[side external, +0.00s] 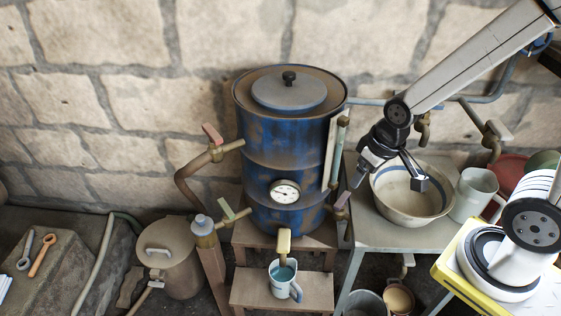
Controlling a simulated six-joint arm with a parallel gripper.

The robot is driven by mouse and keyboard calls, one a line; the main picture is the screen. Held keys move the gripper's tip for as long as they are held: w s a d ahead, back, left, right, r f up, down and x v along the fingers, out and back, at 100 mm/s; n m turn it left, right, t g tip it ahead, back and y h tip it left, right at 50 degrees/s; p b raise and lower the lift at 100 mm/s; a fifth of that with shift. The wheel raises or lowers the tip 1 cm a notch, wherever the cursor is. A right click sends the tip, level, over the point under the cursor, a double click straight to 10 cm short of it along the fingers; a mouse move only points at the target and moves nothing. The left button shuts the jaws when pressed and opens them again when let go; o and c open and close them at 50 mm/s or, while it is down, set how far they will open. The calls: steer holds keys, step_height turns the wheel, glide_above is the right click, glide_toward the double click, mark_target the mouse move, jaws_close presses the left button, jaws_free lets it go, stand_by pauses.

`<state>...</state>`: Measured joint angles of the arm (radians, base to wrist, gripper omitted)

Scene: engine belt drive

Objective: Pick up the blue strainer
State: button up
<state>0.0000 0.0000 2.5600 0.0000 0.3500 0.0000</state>
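I cannot make out a blue strainer in the side external view. My gripper (388,182) hangs over the left part of a cream bowl (385,208) with a dark blue band inside its rim. Its two fingers are spread apart and nothing shows between them. The bowl stands on a grey table (375,235) to the right of a blue barrel (257,160). I cannot tell how high the fingertips are above the bowl.
A white mug (474,194) stands right of the bowl. A blue-and-white mug (283,279) sits on a low stool (250,290). A lidded pot (170,262) stands left.

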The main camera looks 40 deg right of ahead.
steer(key=shift+w, duration=0.1)
steer(key=n+t+y, duration=0.5)
steer(key=n+t, duration=0.4)
glide_above(203, 228)
steer(key=s+d, duration=0.2)
steer(key=s, duration=0.2)
step_height(203, 228, down, 12)
step_height(203, 228, down, 14)
steer(key=s+d+m+t, duration=0.1)
steer(key=m, duration=0.3)
steer(key=shift+d+f+m, duration=0.25)
steer(key=shift+d+m, duration=0.05)
steer(key=shift+d, duration=0.05)
steer(key=shift+w, duration=0.1)
steer(key=shift+x, duration=1.2)
steer(key=shift+a+f, duration=0.1)
steer(key=shift+a, duration=0.05)
